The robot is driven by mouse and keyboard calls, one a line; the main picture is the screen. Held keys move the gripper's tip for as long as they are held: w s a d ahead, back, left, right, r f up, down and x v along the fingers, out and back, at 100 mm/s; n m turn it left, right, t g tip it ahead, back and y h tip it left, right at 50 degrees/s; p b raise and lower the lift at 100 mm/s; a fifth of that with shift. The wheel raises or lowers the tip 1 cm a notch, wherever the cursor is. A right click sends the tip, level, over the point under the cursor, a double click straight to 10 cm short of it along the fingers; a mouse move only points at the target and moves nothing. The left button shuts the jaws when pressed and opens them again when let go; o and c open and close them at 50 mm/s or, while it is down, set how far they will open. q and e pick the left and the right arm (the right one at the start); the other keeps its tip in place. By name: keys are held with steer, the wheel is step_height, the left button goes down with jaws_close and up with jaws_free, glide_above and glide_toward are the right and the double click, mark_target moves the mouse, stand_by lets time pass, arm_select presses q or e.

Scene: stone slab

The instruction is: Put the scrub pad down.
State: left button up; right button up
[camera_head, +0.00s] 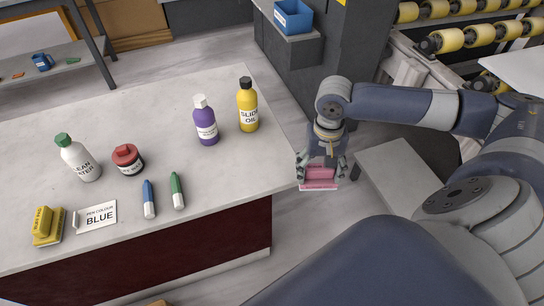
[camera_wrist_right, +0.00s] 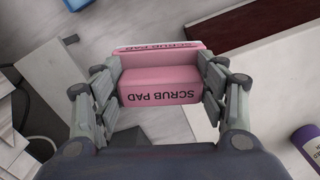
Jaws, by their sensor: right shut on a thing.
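The pink scrub pad (camera_head: 319,173) is held in my right gripper (camera_head: 320,170), just off the right edge of the stone slab (camera_head: 235,175). In the right wrist view the pad (camera_wrist_right: 160,92) sits between the two fingers, with its black SCRUB PAD lettering upside down. The fingers of the right gripper (camera_wrist_right: 160,75) are shut on its two ends. The pad looks raised, with floor showing beneath and around it. My left gripper is in neither view.
On the slab stand a yellow slide oil bottle (camera_head: 248,108), a purple bottle (camera_head: 205,122), a red-lidded jar (camera_head: 127,160) and a white bottle (camera_head: 79,160). The slab's right front is clear.

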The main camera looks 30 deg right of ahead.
steer(key=shift+w+d+r, duration=0.1)
steer(key=shift+d+r, duration=0.35)
steer(key=shift+d, duration=0.05)
steer(key=shift+w+r+m, duration=0.15)
steer(key=shift+w+m, duration=0.05)
steer(key=shift+m, duration=0.1)
steer(key=w+a, duration=0.1)
steer(key=w, duration=0.2)
steer(key=w+a, duration=0.1)
steer(key=w, duration=0.1)
steer(key=w+a+f, duration=0.1)
steer(key=w, duration=0.2)
steer(key=shift+w+a+p, duration=0.1)
steer(key=shift+w+p, duration=0.2)
steer(key=shift+p, duration=0.1)
steer(key=w, duration=0.2)
steer(key=w+a, duration=0.2)
steer(key=w, duration=0.1)
steer(key=shift+w+f, duration=0.3)
steer(key=shift+w+a, duration=0.1)
steer(key=shift+w, duration=0.1)
steer(key=shift+f, duration=1.8)
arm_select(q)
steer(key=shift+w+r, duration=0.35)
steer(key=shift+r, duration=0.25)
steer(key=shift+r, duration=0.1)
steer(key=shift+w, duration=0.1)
arm_select(e)
steer(key=o, duration=1)
steer(key=shift+f, duration=0.1)
